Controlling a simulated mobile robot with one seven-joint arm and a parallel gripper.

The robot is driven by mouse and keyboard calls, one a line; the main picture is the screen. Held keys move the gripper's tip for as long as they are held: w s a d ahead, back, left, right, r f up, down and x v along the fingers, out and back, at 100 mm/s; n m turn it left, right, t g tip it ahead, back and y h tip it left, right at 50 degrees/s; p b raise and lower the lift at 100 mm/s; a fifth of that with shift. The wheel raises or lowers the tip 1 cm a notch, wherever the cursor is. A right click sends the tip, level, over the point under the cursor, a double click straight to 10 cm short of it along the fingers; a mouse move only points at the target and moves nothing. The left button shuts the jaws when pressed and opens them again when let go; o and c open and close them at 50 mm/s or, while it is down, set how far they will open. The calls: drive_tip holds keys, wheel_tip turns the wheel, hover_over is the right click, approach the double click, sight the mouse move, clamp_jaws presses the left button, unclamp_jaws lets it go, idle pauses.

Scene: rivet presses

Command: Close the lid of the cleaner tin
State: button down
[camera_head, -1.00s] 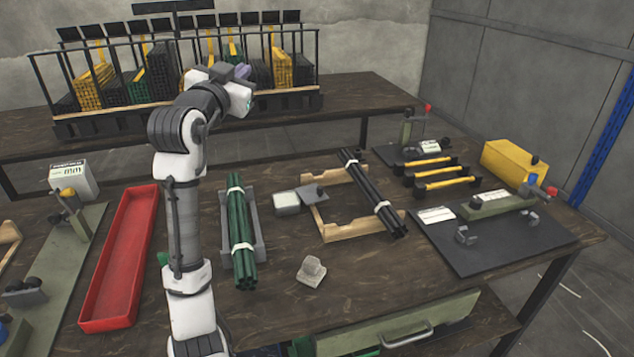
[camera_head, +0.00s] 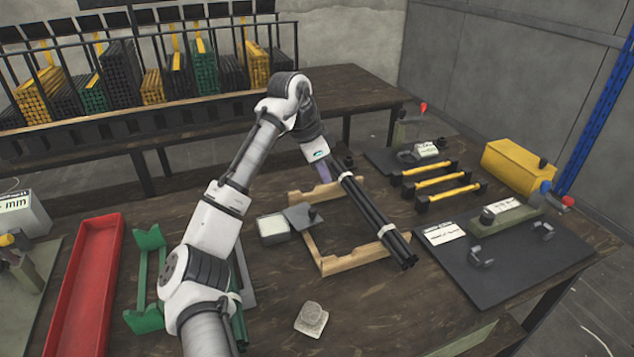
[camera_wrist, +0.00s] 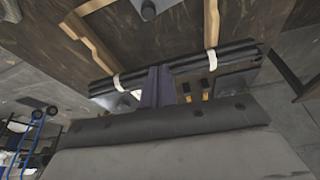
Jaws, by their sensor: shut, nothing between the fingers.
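The cleaner tin (camera_head: 273,228) is a small grey rectangular box with pale contents showing, on the bench beside the wooden cradle. Its grey lid (camera_head: 299,219) with a dark knob is swung out to the right, so the tin stands open. A grey piece with a knob, probably this lid, is cut off at the top of the wrist view (camera_wrist: 148,8). My gripper (camera_head: 324,174) points down with its purple fingers shut and empty, behind the lid and near the far end of the black rod bundle. The fingers also show in the wrist view (camera_wrist: 158,84).
The banded black rods (camera_head: 373,215) lie across the wooden cradle (camera_head: 350,262), right of the lid. A grey-white block (camera_head: 311,319) stands in front. Yellow-handled tools (camera_head: 440,182) and a dark fixture plate (camera_head: 500,270) are at right.

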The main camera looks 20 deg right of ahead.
drive_tip(key=p, duration=0.1)
hover_over(319, 217)
drive_tip(key=d, duration=0.4)
wheel_tip(319, 217, down, 8)
drive_tip(key=shift+s+a+r, duration=0.1)
drive_tip(key=a, duration=0.1)
drive_tip(key=a+p, duration=0.1)
drive_tip(key=shift+a+f, duration=0.45)
drive_tip(key=shift+a, duration=0.4)
